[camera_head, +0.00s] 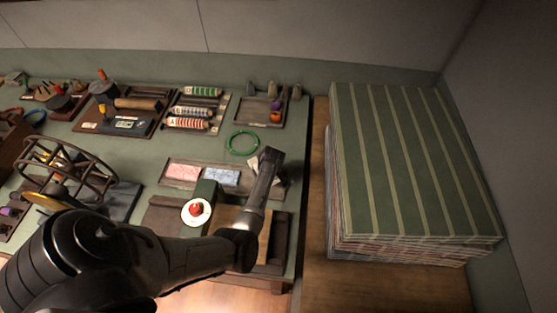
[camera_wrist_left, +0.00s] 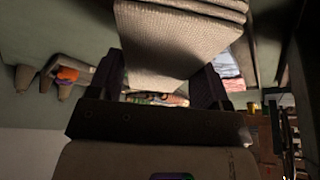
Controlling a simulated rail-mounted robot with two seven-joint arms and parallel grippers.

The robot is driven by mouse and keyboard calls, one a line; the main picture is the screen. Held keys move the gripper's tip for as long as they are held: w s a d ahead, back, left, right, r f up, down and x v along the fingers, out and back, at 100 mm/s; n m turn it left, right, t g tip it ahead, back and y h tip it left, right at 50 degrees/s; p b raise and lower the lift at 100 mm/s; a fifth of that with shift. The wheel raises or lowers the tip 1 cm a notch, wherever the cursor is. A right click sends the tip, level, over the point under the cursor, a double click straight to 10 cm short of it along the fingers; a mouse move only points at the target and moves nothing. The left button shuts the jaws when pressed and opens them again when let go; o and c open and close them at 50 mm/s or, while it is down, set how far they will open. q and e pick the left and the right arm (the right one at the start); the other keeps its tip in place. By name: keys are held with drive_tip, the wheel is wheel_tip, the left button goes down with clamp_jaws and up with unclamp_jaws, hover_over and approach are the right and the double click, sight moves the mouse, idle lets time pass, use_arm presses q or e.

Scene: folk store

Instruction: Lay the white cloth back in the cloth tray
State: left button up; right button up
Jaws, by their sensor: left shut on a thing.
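The white cloth (camera_wrist_left: 180,38) is folded in layers and fills the top middle of the left wrist view, between the two dark fingers. My left gripper (camera_wrist_left: 158,82) is shut on it. In the head view my left gripper (camera_head: 268,165) is above the right end of the cloth tray (camera_head: 203,174), and only a pale edge of the cloth (camera_head: 252,169) shows beside it. The tray holds a folded pink cloth (camera_head: 183,171) and a folded blue cloth (camera_head: 221,177) side by side. The gripper hides the tray's right part. My right gripper is not in view.
A green ring (camera_head: 243,143) lies just behind the tray. A small tray (camera_head: 257,111) with coloured pieces stands at the back right. A tall stack of striped green sheets (camera_head: 400,160) stands right of the table. A wooden wheel frame (camera_head: 65,165) is at left.

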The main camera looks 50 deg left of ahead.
use_arm(q)
drive_tip(key=shift+s+a+f+n+g, duration=0.1)
drive_tip(key=shift+s+f+n+g, duration=0.15)
drive_tip(key=shift+n, duration=0.55)
drive_tip(key=n, duration=0.1)
drive_tip(key=n+g, duration=0.1)
drive_tip(key=shift+s+a+r+n, duration=0.15)
drive_tip(key=shift+a+n, duration=0.05)
drive_tip(key=shift+n, duration=0.2)
drive_tip(key=shift+f+n+g, duration=0.2)
drive_tip(key=shift+n+g, duration=0.05)
drive_tip(key=shift+n, duration=0.25)
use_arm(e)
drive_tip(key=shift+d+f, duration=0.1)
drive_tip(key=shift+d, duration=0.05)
use_arm(q)
wheel_tip(320, 180, down, 6)
drive_tip(key=b, duration=0.6)
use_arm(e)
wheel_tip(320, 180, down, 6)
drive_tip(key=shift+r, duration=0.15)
use_arm(q)
drive_tip(key=shift+f+b, duration=0.3)
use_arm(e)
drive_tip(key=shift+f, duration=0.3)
use_arm(q)
drive_tip(key=shift+h, duration=0.3)
